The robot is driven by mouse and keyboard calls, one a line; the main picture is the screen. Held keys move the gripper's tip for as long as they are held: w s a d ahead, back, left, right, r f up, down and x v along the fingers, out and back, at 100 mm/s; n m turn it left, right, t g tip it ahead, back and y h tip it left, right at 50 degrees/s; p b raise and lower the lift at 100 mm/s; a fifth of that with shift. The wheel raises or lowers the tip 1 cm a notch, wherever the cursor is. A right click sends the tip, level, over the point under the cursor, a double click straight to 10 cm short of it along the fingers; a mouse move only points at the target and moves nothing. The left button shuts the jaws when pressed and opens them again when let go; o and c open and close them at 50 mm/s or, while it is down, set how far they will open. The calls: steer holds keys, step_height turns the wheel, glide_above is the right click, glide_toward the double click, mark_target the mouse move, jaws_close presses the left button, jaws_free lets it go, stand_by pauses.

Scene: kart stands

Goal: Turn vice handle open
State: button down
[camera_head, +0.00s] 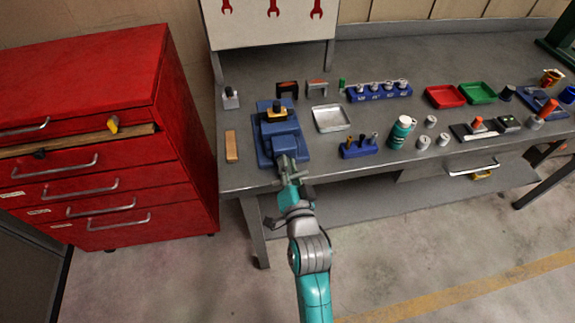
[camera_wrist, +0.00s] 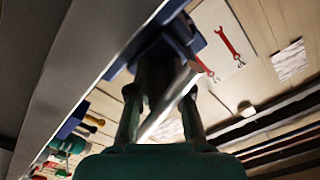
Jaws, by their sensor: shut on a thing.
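The blue vice (camera_head: 283,147) stands at the front left edge of the grey workbench, with a black and yellow block at its top. Its body also shows in the wrist view (camera_wrist: 178,38), blue and partly hidden. My gripper (camera_head: 291,182) reaches up to the vice's front from below. In the wrist view my gripper (camera_wrist: 160,98) has a finger on each side of the vice handle (camera_wrist: 174,97), a silver bar that runs diagonally between them. It is shut on this bar. The handle's ends are partly hidden by the fingers and palm.
A wooden block (camera_head: 231,146) lies left of the vice. A metal tray (camera_head: 331,118) and a blue holder (camera_head: 360,148) stand to its right. A red drawer cabinet (camera_head: 95,140) is at the left, one drawer partly open. The floor before the bench is clear.

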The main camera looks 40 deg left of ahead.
steer(key=shift+m, duration=0.7)
steer(key=shift+w+r, duration=0.1)
stand_by(0.6)
steer(key=c, duration=1.1)
jaws_free()
steer(key=shift+d, duration=0.1)
steer(key=shift+s+d, duration=0.25)
steer(key=shift+s, duration=0.05)
steer(key=v, duration=1.1)
steer(key=shift+s, duration=0.1)
